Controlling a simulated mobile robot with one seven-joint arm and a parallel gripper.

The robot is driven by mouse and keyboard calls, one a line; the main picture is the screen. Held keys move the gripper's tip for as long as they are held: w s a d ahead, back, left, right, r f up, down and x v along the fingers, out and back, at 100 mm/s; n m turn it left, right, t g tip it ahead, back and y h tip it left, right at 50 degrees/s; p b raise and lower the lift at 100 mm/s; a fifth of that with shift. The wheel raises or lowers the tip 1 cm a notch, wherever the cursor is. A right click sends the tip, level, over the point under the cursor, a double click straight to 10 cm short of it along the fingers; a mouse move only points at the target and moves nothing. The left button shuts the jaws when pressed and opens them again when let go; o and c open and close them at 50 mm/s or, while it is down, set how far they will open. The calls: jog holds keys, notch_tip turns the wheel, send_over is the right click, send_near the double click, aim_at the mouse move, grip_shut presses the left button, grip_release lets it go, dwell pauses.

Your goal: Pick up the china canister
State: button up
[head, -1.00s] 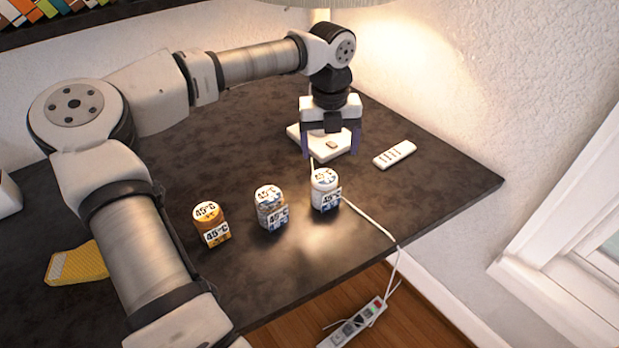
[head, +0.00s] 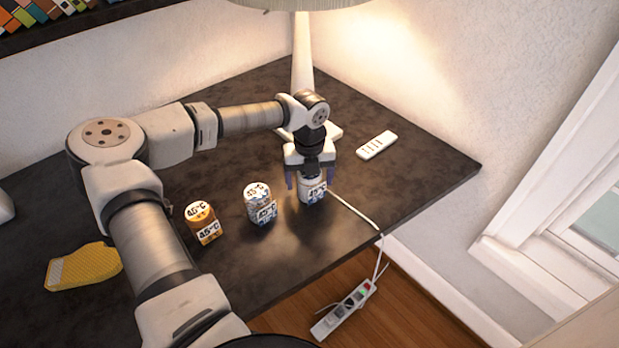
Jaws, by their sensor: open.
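Three small canisters with "45°C" labels stand in a row on the dark table (head: 245,285). The right one, a white and blue canister (head: 313,193), is under my gripper (head: 310,182). My gripper points down and is open, with its purple fingers on either side of this canister's upper part. The gripper hides its lid; I cannot tell whether the fingers touch it. The middle canister (head: 262,212) is white, blue and grey. The left canister (head: 202,230) is orange-brown. I cannot tell for sure which of the two bluish ones is the china canister.
A lamp (head: 302,60) stands behind my gripper, its cord running over the table's right edge. A white remote (head: 377,145) lies to the right. A yellow object (head: 82,268) lies at the left. A power strip (head: 343,311) is on the floor. The table's front right is clear.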

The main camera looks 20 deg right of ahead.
jog(key=shift+f, duration=0.55)
jog(key=c, duration=1.2)
jog(key=shift+r, duration=0.1)
notch_tip(320, 180, up, 20)
jog(key=b, duration=0.4)
jog(key=shift+b, duration=0.35)
